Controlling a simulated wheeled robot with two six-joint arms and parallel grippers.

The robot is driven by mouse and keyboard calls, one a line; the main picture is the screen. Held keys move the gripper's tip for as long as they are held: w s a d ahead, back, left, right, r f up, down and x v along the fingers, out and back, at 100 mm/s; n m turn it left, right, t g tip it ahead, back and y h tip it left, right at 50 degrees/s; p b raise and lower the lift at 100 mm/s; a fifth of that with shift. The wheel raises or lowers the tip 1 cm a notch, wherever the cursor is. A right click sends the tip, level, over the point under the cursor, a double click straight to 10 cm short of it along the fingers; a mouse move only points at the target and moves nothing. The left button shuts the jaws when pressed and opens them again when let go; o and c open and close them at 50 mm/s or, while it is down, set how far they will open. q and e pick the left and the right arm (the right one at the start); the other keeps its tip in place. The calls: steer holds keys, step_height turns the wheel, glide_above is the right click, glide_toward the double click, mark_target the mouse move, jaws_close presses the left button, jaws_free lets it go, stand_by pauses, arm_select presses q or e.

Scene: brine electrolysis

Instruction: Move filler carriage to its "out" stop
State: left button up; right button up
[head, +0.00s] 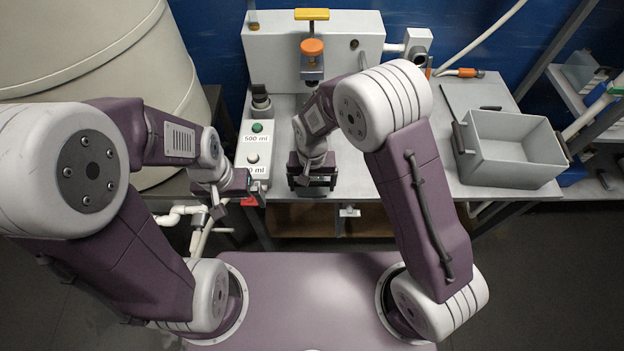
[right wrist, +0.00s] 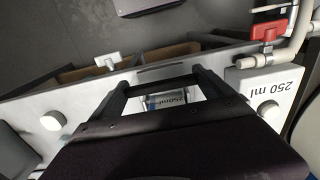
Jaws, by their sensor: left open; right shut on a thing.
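My right gripper (head: 315,183) is low over the front of the bench, right of the button panel. The filler (head: 312,60) at the back of the bench has an orange knob (head: 312,47) and a yellow bar (head: 312,14). My left gripper (head: 247,187) is open and empty, near the panel's front left edge.
The panel (head: 256,148) has a green button, a pale button and volume labels. A red valve handle (head: 250,201) sits by the left gripper. A grey bin (head: 512,150) stands at the bench's right. A large pale tank (head: 100,50) stands left. Bare bench lies between right arm and bin.

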steer(key=shift+s, duration=0.45)
steer(key=shift+w+f, duration=0.1)
steer(key=shift+w, duration=0.15)
steer(key=o, duration=1.8)
steer(key=shift+w+r, duration=0.1)
steer(key=shift+r, duration=0.2)
step_height(320, 180, up, 8)
steer(key=shift+r+p, duration=0.25)
steer(key=shift+p, duration=0.2)
